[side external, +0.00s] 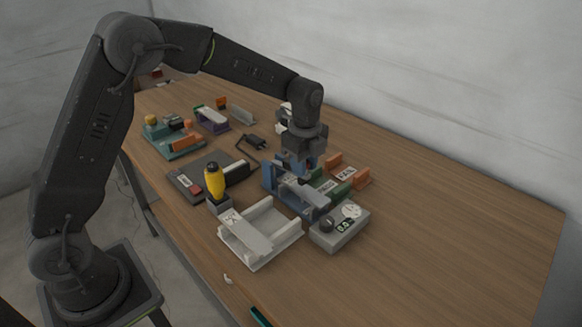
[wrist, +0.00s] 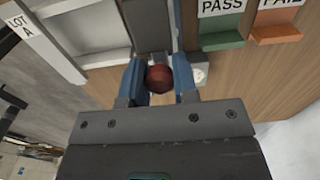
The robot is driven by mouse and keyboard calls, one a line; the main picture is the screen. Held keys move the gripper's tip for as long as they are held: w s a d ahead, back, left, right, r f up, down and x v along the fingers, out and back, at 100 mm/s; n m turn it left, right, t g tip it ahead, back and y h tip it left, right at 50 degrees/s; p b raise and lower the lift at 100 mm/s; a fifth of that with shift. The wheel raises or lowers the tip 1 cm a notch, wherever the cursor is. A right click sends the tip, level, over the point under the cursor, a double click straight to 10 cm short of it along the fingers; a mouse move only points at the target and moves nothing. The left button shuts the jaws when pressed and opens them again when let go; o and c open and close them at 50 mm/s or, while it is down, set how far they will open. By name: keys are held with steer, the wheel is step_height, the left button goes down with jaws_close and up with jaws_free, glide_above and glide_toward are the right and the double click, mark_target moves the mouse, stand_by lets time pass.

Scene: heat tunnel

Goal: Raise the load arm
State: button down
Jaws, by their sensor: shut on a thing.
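My gripper (wrist: 158,68) has its two blue fingers on either side of a dark red round knob (wrist: 159,79) and is shut on it. A grey strip (wrist: 152,35) runs away from the knob in the wrist view; it looks like the load arm, but its joint is hidden. In the side view my gripper (side external: 304,168) points down over the blue-framed device (side external: 276,183), and the knob is hidden there. I cannot tell how far the arm is tilted.
A white tray (side external: 285,240) marked LOT A in the wrist view and a grey box with a dial (side external: 340,234) stand in front. Green PASS (wrist: 222,41) and orange FAIL (wrist: 276,34) trays are close beside. A yellow-and-black handle (side external: 214,183) stands left. The table's right is clear.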

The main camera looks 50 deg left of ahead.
steer(key=shift+a+r, duration=1.1)
steer(key=shift+r, duration=0.25)
steer(key=shift+a+r, duration=0.55)
steer(key=shift+a, duration=0.3)
steer(key=shift+a+r, duration=0.5)
steer(key=shift+a, duration=0.3)
steer(key=a+r, duration=0.1)
steer(key=a, duration=0.5)
steer(key=shift+r, duration=0.2)
steer(key=shift+a+f, duration=0.15)
steer(key=shift+a, duration=0.75)
steer(key=shift+a+f, duration=0.1)
steer(key=shift+a, duration=0.8)
steer(key=shift+c, duration=0.2)
jaws_free()
steer(key=shift+d, duration=0.1)
step_height(320, 180, up, 7)
